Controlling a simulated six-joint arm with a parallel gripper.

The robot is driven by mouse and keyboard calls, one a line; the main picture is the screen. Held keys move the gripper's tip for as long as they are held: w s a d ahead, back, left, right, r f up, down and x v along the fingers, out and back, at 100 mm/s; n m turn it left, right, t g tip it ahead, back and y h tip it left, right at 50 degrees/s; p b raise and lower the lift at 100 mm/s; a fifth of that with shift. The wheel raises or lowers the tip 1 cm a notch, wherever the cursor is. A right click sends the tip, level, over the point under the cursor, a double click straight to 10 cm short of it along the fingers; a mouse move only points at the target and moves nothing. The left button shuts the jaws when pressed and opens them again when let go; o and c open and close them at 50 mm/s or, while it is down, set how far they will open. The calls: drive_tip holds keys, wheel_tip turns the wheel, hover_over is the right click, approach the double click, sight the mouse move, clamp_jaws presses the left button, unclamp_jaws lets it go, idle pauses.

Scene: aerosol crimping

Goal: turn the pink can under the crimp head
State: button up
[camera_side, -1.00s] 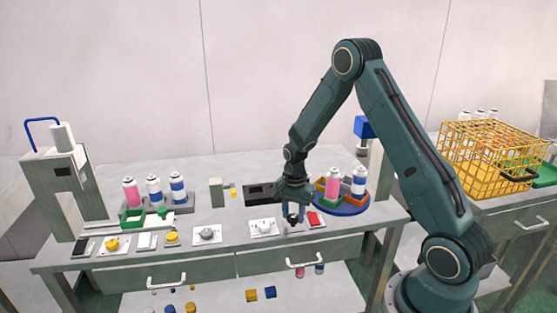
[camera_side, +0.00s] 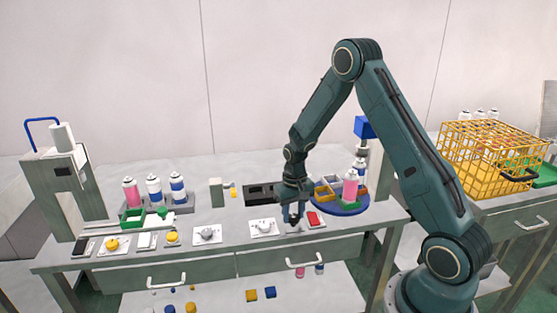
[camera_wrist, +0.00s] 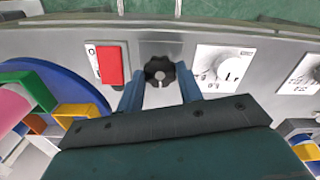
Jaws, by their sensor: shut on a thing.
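The pink can (camera_side: 350,187) stands upright on the blue turntable (camera_side: 342,209), at its front right. A white and blue can (camera_side: 361,165) stands behind it, partly hidden. The blue crimp head (camera_side: 364,127) is above and behind the cans. In the wrist view, the pink can (camera_wrist: 12,106) and the turntable (camera_wrist: 78,82) show at the left edge. My gripper (camera_side: 293,214) is left of the turntable, with its fingers shut on a black knob (camera_wrist: 160,71) on the bench front. The knob is mostly hidden in the side view.
A red switch (camera_wrist: 111,66) sits just left of the knob in the wrist view, and a white dial (camera_wrist: 228,66) sits to its right. Coloured bins (camera_side: 327,190) stand on the turntable. A yellow wire crate (camera_side: 490,158) is on the right bench.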

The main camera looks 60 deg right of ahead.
drive_tip(key=n, duration=0.4)
drive_tip(key=shift+n, duration=0.3)
drive_tip(key=n, duration=0.3)
drive_tip(key=shift+n, duration=0.4)
drive_tip(key=n, duration=0.8)
drive_tip(key=shift+n, duration=0.3)
drive_tip(key=o, duration=1)
drive_tip(key=shift+r, duration=0.15)
